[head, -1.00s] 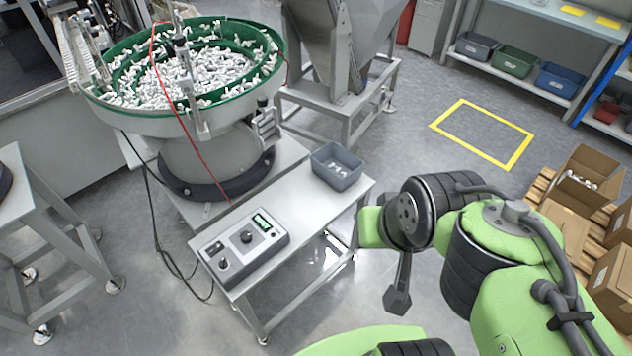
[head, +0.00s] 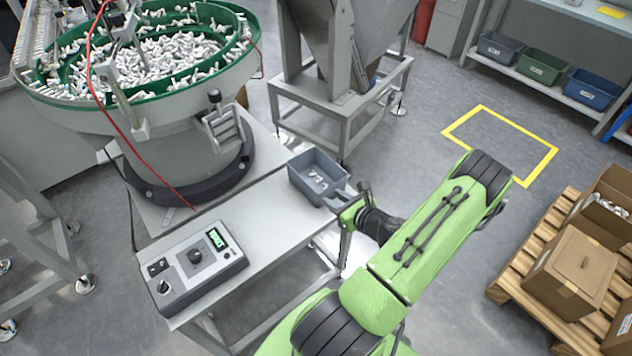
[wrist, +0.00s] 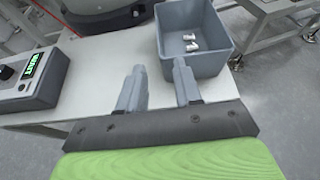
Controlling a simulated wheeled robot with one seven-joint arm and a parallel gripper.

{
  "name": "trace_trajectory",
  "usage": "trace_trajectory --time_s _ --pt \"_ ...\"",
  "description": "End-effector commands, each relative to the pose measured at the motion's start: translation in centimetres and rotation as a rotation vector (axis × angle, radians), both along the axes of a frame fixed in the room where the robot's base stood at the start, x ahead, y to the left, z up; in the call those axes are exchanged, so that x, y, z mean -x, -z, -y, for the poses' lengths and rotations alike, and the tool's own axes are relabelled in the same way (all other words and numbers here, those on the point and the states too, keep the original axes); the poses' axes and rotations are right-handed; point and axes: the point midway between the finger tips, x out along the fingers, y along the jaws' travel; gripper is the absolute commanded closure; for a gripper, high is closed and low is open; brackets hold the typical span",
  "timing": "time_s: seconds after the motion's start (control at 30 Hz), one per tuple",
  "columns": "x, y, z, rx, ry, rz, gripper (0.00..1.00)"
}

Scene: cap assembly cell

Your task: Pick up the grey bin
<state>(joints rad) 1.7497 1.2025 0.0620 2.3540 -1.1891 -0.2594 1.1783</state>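The grey bin (head: 317,178) stands on the right end of the small metal table. A few white caps lie on its floor. In the wrist view the grey bin (wrist: 194,38) is ahead of my gripper, at the upper right. My gripper (wrist: 158,72) has its two fingers spread with a clear gap and nothing between them. The right finger is close to the bin's near wall; I cannot tell if it touches. The left finger is left of the bin, over the table top. In the head view my gripper (head: 343,202) is at the bin's near right corner.
A control box (head: 196,262) sits on the near left of the table (head: 262,222). A bowl feeder (head: 165,105) full of white parts stands behind. A hopper frame (head: 340,105) is beyond the bin. Cartons (head: 572,270) on a pallet are at right.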

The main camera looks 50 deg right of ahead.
Motion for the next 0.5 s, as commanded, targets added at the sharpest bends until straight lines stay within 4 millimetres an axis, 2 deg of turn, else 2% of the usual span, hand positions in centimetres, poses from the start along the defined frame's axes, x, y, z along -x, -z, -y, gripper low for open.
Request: trace_trajectory --time_s 0.03,0.2,0.5 --pt "-1.4 0.8 0.1 0.003 -0.010 0.000 0.66" --pt "-5.3 2.4 1.0 0.007 -0.013 -0.001 0.66" --pt "-9.3 4.0 2.0 0.008 -0.012 -0.001 0.66"
